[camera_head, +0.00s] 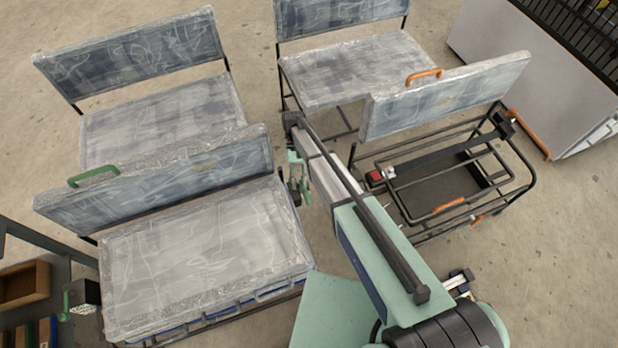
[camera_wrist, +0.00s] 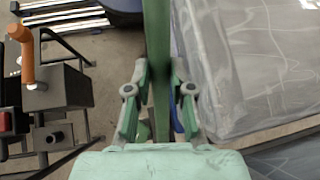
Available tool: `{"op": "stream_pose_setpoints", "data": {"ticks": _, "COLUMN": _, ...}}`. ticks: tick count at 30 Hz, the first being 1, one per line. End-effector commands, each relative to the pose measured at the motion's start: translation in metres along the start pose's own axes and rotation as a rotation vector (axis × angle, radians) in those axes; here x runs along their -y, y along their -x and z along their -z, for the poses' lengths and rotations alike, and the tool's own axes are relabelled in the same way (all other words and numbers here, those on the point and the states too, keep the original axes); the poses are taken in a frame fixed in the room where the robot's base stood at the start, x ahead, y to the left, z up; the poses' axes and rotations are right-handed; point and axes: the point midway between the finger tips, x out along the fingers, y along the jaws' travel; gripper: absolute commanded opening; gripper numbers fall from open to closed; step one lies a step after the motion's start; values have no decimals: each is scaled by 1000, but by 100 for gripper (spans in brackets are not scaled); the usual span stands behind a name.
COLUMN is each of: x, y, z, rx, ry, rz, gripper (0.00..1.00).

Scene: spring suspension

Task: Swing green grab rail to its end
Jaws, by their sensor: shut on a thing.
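A long green bar, the green grab rail (camera_wrist: 157,45), runs upright through the middle of the wrist view. My gripper (camera_wrist: 158,100) has its two light green fingers on either side of this bar and is shut on it. In the head view my gripper (camera_head: 298,183) is beside the right end of the front left seat, and the held bar is hard to make out there. A separate green handle (camera_head: 93,174) sits on top of that seat's backrest.
Plastic-wrapped seats stand around, including the front left seat (camera_head: 205,255) close to my gripper. It also shows at right in the wrist view (camera_wrist: 250,60). A bare black seat frame (camera_head: 440,180) stands to the right. An orange lever (camera_wrist: 25,55) is at left in the wrist view.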

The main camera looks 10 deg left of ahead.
Motion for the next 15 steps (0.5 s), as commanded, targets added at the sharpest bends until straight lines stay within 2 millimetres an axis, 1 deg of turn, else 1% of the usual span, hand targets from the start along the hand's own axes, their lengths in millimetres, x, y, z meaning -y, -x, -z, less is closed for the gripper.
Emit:
{"op": "stream_pose_setpoints", "data": {"ticks": 1, "x": 4, "y": 5, "z": 0, "rx": 6, "ry": 1, "rz": -2, "gripper": 0}}
{"op": "stream_pose_setpoints", "data": {"ticks": 6, "x": 10, "y": 4, "z": 2, "rx": 22, "ry": -1, "rz": -3, "gripper": 0}}
{"op": "stream_pose_setpoints", "data": {"ticks": 15, "x": 11, "y": 3, "z": 2, "rx": 26, "ry": -2, "rz": -4, "gripper": 0}}
